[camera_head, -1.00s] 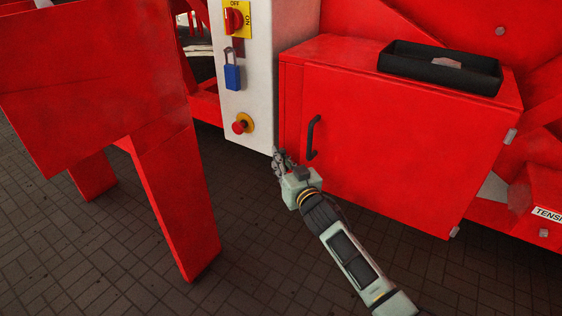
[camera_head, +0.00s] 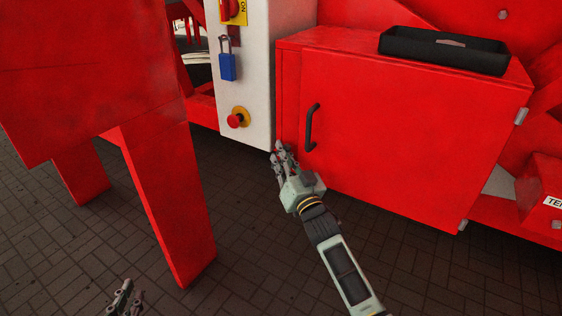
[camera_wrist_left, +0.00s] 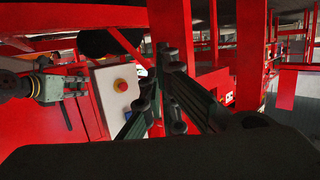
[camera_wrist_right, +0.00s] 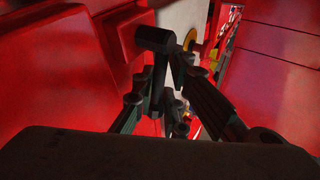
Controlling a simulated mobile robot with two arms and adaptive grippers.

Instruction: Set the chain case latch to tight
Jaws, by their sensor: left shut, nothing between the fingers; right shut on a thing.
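The red chain case (camera_head: 400,140) has a black bar handle (camera_head: 311,127) near its left edge. My right gripper (camera_head: 280,150) is at the lower left edge of the case, left of the handle. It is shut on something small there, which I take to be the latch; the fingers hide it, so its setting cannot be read.
A grey control cabinet (camera_head: 262,80) with a blue padlock (camera_head: 227,64) and a red stop button (camera_head: 236,120) stands just left of the case. A black tray (camera_head: 445,58) lies on top of the case. A red leg frame (camera_head: 165,200) stands at left. The paved floor between is clear.

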